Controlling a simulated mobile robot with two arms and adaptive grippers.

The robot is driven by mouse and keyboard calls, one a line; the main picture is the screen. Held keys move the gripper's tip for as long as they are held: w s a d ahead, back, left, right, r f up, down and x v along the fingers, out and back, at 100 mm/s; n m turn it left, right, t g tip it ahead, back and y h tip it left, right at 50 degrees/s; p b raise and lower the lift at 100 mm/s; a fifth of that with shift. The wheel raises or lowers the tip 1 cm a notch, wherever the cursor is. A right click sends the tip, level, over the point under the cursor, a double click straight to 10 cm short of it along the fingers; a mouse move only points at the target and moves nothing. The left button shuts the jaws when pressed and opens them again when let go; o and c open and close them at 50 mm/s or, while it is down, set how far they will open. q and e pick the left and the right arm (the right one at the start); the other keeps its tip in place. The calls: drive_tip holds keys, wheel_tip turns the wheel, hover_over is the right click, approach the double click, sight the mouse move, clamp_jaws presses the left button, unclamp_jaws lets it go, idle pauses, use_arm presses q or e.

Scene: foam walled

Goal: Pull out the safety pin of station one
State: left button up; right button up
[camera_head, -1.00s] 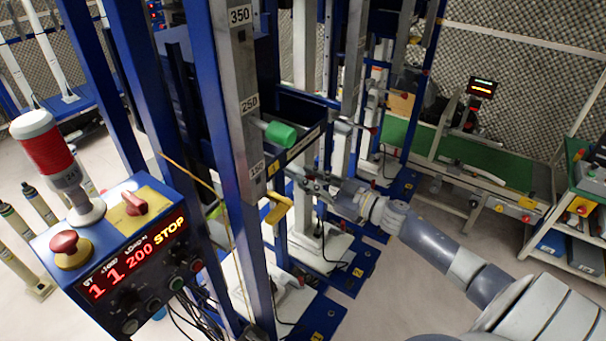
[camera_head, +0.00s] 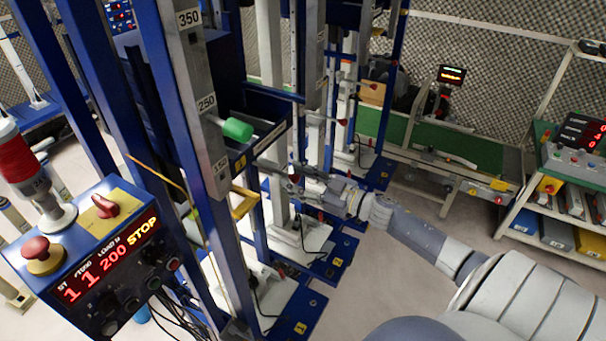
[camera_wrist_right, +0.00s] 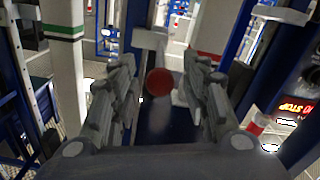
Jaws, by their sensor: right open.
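Station one is the near blue frame with a grey post (camera_head: 208,130) marked 350 and 250. I cannot tell which part is the safety pin. My left gripper is not in view.
A control box (camera_head: 95,255) with a red button, a red lamp and a display reading STOP stands at lower left. More blue frames stand behind. A green conveyor (camera_head: 400,135) and a shelf rack (camera_head: 570,190) are at right. Floor is free between.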

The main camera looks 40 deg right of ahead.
drive_tip(key=shift+s+d+f, duration=0.1)
drive_tip(key=shift+s+d, duration=0.05)
drive_tip(key=shift+s, duration=0.4)
drive_tip(key=v, duration=1.1)
drive_tip(key=shift+w+d, duration=0.1)
drive_tip(key=s+d+f+m+g+h, duration=0.1)
drive_tip(key=s+d+f+m+h, duration=0.1)
drive_tip(key=f, duration=0.5)
drive_tip(key=s+d+f+m+h+b, duration=0.1)
drive_tip(key=d+f+h, duration=0.1)
drive_tip(key=f, duration=0.5)
drive_tip(key=s+d+f+m+g+h, duration=0.1)
drive_tip(key=s+d+f+m+h, duration=0.15)
drive_tip(key=f, duration=0.45)
drive_tip(key=s+a+f+m+g+h+b, duration=0.15)
drive_tip(key=s+f, duration=0.25)
drive_tip(key=f, duration=0.5)
drive_tip(key=s+a+f+g, duration=0.3)
drive_tip(key=s+f, duration=0.1)
drive_tip(key=f, duration=0.4)
drive_tip(key=s+a+f+n+g+y+b, duration=0.1)
drive_tip(key=s+a+f+g, duration=0.8)
drive_tip(key=s+a+f, duration=1.1)
drive_tip(key=s+a+n, duration=0.1)
drive_tip(key=s+a, duration=0.1)
drive_tip(key=s, duration=0.2)
drive_tip(key=shift+a+f, duration=0.3)
drive_tip(key=shift+f, duration=0.05)
